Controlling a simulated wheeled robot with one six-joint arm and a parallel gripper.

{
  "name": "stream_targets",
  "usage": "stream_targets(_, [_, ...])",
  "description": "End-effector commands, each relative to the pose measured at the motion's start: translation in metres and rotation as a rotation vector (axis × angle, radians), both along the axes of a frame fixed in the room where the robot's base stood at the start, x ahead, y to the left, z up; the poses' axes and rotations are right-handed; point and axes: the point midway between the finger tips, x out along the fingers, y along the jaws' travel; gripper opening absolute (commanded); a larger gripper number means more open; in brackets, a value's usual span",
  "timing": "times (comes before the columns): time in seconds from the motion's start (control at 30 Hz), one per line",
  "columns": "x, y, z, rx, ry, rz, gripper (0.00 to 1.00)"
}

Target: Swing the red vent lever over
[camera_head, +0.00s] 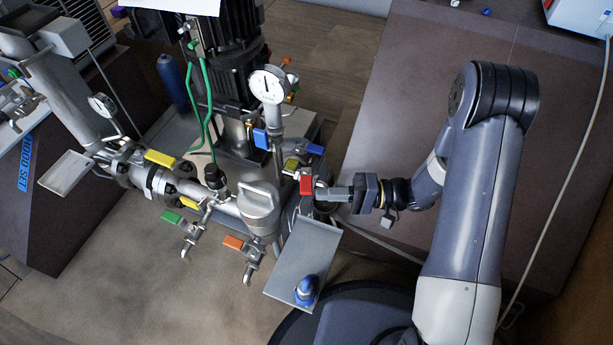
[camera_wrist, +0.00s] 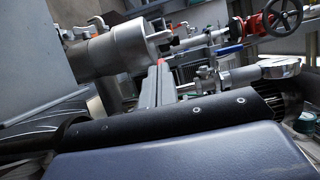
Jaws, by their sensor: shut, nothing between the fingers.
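The red vent lever (camera_head: 306,184) is a small red handle on the pipework, below the pressure gauge in the head view. My gripper (camera_head: 319,193) is shut and empty, and its fingertips reach in from the right close beside the red lever. They look to be at or touching its right edge, but I cannot tell if there is contact. The lever's pivot is partly hidden.
Blue (camera_head: 261,138), yellow (camera_head: 160,158), green (camera_head: 171,216) and orange (camera_head: 233,242) levers sit on the same pipework. A gauge (camera_head: 269,86) rises above. A grey tray (camera_head: 290,262) with a blue item lies below. A red handwheel valve (camera_wrist: 265,22) shows in the wrist view.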

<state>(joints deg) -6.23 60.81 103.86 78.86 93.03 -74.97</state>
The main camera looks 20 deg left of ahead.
Motion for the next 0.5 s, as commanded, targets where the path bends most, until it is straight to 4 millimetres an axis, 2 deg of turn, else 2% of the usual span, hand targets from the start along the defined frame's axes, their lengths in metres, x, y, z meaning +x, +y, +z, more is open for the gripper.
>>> stream_targets(0.5, [-0.0014, 0.0055, -0.0002, 0.0, 0.0, 0.0, 0.0])
